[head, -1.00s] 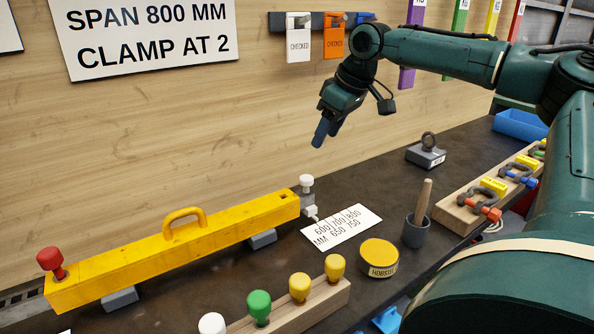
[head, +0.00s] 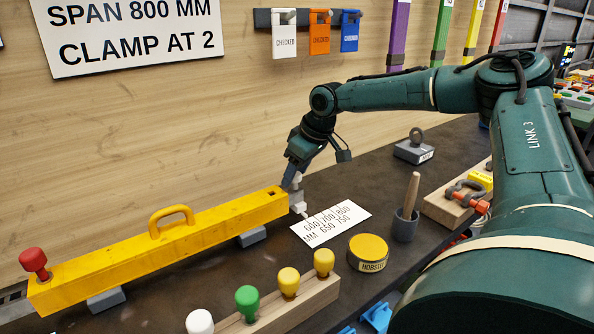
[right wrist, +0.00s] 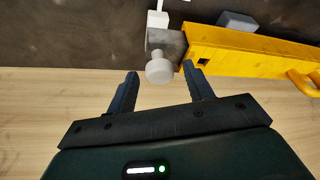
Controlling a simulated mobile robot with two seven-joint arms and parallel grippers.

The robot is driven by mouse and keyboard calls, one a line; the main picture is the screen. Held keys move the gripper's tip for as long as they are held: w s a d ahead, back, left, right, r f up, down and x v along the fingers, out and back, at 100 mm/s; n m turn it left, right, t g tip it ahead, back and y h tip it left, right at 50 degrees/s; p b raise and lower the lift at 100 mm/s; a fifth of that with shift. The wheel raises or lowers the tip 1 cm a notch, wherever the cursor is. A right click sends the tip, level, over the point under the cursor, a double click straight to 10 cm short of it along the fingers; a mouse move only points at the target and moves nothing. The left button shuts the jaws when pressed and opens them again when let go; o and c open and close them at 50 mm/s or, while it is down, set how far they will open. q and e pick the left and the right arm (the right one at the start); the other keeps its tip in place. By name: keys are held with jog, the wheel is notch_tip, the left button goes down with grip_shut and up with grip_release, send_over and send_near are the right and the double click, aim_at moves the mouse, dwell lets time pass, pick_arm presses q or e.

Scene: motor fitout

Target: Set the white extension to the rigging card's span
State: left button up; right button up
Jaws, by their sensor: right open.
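The rigging card (head: 135,35) on the wall reads "SPAN 800 MM" and "CLAMP AT 2". The yellow beam (head: 150,255) rests on grey blocks. At its right end is the short extension (right wrist: 171,42), grey with a white knob (right wrist: 160,72) and a white pointer (head: 299,208). The pointer is at the left, low-number end of the scale card (head: 335,222), marked 600 to 800 in MM. My right gripper (head: 289,183) is open at the knob; in the right wrist view its fingers (right wrist: 160,80) are on either side of it, apart from it. My left gripper is out of view.
A red knob (head: 34,262) stands on the beam's left end. A rack of coloured knobs (head: 300,305), a yellow round tin (head: 368,252) and a grey pot with a stick (head: 405,226) stand in front and right. The bench right of the scale card is partly clear.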

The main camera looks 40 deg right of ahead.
jog(key=shift+c, duration=0.4)
grip_shut()
jog(key=shift+d, duration=0.15)
